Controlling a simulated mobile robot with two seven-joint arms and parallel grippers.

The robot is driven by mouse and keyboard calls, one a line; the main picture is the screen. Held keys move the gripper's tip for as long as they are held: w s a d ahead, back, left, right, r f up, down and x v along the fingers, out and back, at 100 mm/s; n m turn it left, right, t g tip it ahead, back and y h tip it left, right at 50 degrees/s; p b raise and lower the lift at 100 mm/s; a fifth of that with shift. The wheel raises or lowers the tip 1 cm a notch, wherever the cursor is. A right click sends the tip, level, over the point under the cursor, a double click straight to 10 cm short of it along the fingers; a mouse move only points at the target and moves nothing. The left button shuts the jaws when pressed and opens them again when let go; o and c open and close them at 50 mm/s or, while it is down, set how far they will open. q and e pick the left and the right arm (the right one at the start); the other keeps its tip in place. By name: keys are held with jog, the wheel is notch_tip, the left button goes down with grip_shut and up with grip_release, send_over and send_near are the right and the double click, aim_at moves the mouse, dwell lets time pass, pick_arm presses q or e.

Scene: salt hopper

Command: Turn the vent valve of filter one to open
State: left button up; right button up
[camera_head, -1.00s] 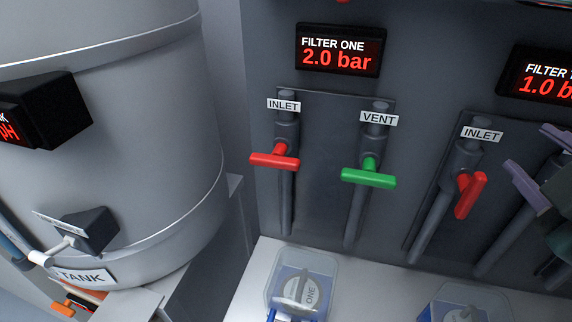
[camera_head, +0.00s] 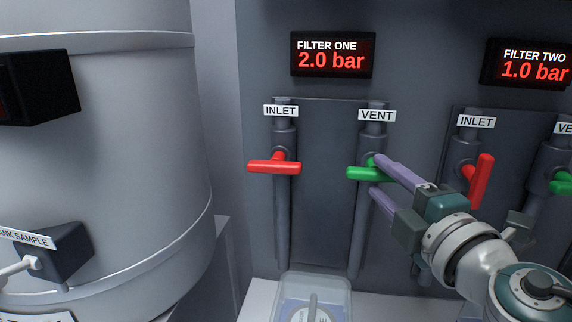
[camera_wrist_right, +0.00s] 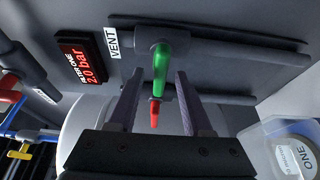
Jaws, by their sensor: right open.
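The vent valve of filter one has a green handle (camera_head: 358,173) that lies crosswise to its upright pipe under the VENT label (camera_head: 377,115). My right gripper (camera_head: 374,175) is open at this handle, with one purple finger above it and the other below. In the right wrist view the green handle (camera_wrist_right: 160,70) shows between and beyond the two spread fingers (camera_wrist_right: 157,85). I cannot tell whether either finger touches it. The filter one display (camera_head: 333,55) reads 2.0 bar. My left gripper is not in view.
The red inlet handle (camera_head: 274,167) of filter one is left of the vent. The red inlet handle of filter two (camera_head: 481,180) stands tilted close to my right arm. A clear container (camera_head: 313,296) stands below on a white surface. A large grey tank (camera_head: 120,160) fills the left.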

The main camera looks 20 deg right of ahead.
jog(key=shift+w+d, duration=0.2)
jog(key=shift+w, duration=1.2)
jog(key=shift+c, duration=0.2)
grip_shut()
